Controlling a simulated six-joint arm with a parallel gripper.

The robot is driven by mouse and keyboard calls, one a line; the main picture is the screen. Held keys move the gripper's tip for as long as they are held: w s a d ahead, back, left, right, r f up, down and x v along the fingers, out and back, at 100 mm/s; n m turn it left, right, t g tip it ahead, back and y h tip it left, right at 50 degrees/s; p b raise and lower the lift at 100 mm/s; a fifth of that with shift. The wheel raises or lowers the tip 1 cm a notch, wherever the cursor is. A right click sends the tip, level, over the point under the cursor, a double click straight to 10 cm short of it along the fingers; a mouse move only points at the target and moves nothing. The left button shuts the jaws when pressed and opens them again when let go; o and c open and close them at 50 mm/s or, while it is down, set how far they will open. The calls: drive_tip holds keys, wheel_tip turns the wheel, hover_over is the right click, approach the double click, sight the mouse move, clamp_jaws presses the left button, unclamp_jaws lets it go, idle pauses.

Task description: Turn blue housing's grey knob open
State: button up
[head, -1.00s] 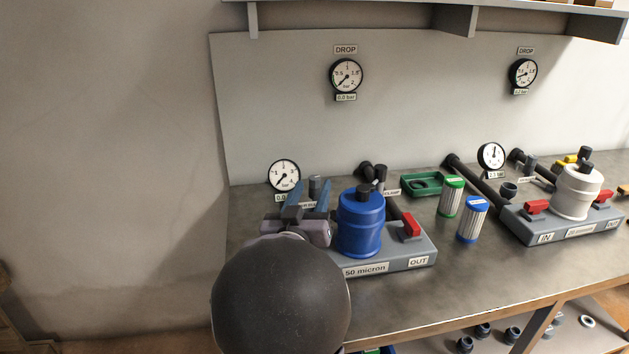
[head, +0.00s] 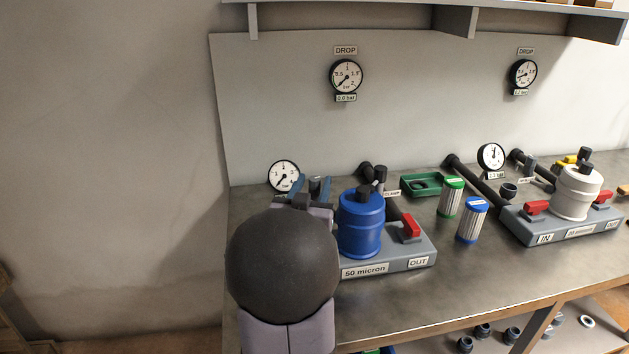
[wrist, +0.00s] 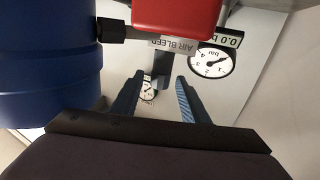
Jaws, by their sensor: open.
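The blue housing (head: 361,225) stands upright on a grey base in the head view, and its side fills the left of the wrist view (wrist: 45,65). The grey knob (head: 314,186) is a small upright piece behind and left of the housing. In the wrist view the grey knob (wrist: 163,68) shows beside the upside-down AIR BLEED label, partly hidden by a red block. My gripper (head: 309,184) is open, its blue fingers pointing toward the knob. In the wrist view my gripper (wrist: 160,80) has one finger on each side of the knob's line; I cannot tell whether they touch it.
The red block (wrist: 177,14) is close above the fingers in the wrist view. A pressure gauge (head: 284,175) stands just behind the gripper. A red handle (head: 411,226) is at the base's OUT end. Filter cartridges (head: 472,220) and a white housing (head: 576,192) stand to the right.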

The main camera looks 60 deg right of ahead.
drive_tip(key=shift+x, duration=0.85)
clamp_jaws()
drive_tip(key=shift+w+r+g, duration=0.1)
drive_tip(key=shift+r+g, duration=0.05)
drive_tip(key=shift+g, duration=0.15)
drive_tip(key=shift+r+m+g+h+p, duration=0.1)
drive_tip(key=shift+m+g+h+p, duration=0.4)
drive_tip(key=shift+m+g+p, duration=0.6)
drive_tip(key=shift+m+g, duration=0.3)
drive_tip(key=shift+g, duration=0.4)
unclamp_jaws()
